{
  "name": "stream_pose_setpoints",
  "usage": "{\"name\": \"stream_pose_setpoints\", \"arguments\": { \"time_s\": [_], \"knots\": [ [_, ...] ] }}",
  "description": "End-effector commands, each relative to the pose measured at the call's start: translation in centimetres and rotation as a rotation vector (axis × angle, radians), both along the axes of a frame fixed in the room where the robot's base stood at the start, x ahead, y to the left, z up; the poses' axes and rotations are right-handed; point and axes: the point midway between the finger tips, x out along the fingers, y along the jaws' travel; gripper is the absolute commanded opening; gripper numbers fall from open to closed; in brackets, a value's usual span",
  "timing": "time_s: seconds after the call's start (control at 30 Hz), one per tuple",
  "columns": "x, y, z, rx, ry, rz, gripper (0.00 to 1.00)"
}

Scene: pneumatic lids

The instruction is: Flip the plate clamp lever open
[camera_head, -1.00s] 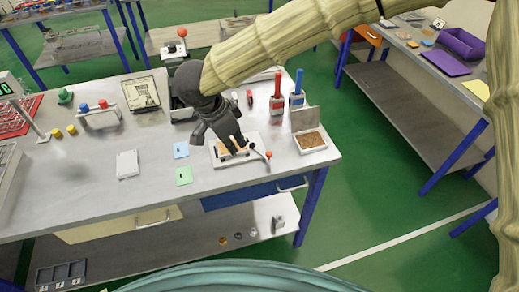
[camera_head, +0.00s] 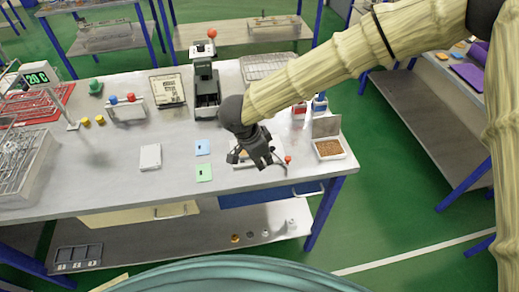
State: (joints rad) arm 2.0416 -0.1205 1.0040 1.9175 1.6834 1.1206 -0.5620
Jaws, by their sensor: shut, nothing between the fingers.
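The plate clamp (camera_head: 244,164) sits on the bench near its front edge, a pale base mostly hidden behind my gripper. Its lever ends in a red knob (camera_head: 288,159), which shows just right of the fingers. My gripper (camera_head: 266,163) points down over the clamp, shut and empty, with the fingertips close to the lever. I cannot tell whether they touch it.
A blue card (camera_head: 202,147) and a green card (camera_head: 204,172) lie left of the clamp. An open box with brown contents (camera_head: 328,148) stands to its right. A press with a red knob (camera_head: 206,85) stands behind.

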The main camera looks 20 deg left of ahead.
Motion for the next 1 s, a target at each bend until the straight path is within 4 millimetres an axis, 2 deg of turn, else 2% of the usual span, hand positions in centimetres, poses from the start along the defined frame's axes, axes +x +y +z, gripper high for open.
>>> {"name": "stream_pose_setpoints", "arguments": {
  "time_s": [0.1,0.4,1.0],
  "knots": [
    [0.4,-0.4,-1.5,-0.002,0.001,0.0,0.0],
    [3.0,-2.5,-1.9,0.001,0.001,0.0,0.0],
    [3.4,-3.3,-2.1,0.0,0.0,0.005,0.0]
  ]
}}
